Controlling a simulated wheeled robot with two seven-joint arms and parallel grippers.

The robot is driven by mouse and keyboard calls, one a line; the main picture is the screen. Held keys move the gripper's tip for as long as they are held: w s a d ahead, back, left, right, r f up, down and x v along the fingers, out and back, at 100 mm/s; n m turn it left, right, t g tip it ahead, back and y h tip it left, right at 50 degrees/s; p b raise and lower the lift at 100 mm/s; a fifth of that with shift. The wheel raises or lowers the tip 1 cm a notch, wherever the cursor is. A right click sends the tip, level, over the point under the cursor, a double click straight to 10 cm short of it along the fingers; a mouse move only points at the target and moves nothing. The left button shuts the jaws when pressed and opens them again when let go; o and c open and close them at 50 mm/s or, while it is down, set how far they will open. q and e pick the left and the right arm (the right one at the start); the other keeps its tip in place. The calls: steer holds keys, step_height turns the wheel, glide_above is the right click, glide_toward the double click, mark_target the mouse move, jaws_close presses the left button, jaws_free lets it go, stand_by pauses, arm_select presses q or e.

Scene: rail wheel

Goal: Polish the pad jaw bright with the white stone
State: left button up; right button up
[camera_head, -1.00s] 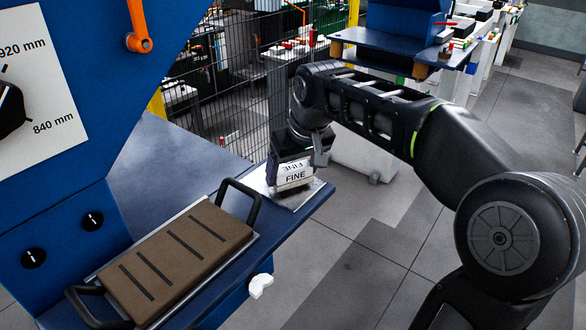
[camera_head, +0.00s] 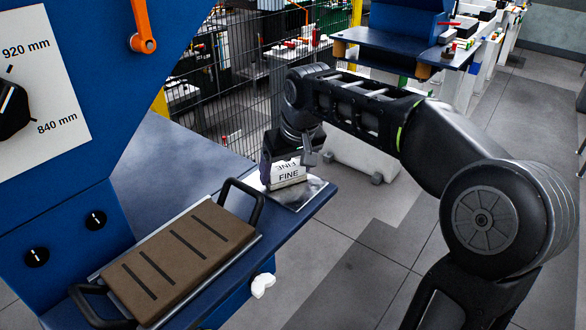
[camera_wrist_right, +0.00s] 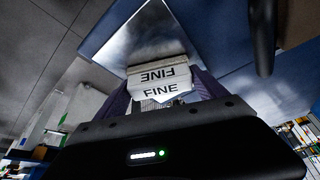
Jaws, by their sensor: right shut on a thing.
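The white stone (camera_head: 289,176), marked FINE on two faces, is held in my right gripper (camera_head: 287,163). The gripper is shut on it. The stone is over a shiny metal plate (camera_head: 309,191) at the far end of the blue bench and appears to touch it. In the right wrist view the stone (camera_wrist_right: 158,88) sits between the fingers, with the bright, mirror-like plate (camera_wrist_right: 150,38) beyond it. The plate's part under the stone is hidden. My left gripper is not in view.
A brown slotted pad (camera_head: 180,258) with two black handles lies on the blue bench (camera_head: 160,160), left of the plate. A blue machine panel (camera_head: 75,190) rises at the left. A small white piece (camera_head: 262,284) is at the bench's front edge. A mesh fence (camera_head: 245,95) stands behind.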

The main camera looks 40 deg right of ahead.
steer(key=shift+w, duration=0.25)
steer(key=shift+a, duration=0.1)
steer(key=shift+w+a+f+p, duration=0.1)
steer(key=shift+w+a+p, duration=0.15)
steer(key=shift+w, duration=0.5)
steer(key=shift+w+a+p, duration=0.15)
steer(key=shift+w+p, duration=0.15)
steer(key=shift+w, duration=0.4)
steer(key=shift+s, duration=0.1)
steer(key=shift+s+d+f+b, duration=0.15)
steer(key=shift+s+d+b, duration=0.05)
steer(key=shift+s+b, duration=0.25)
steer(key=shift+s+d, duration=0.25)
steer(key=shift+s, duration=0.7)
steer(key=shift+s+b, duration=0.1)
steer(key=shift+b, duration=0.25)
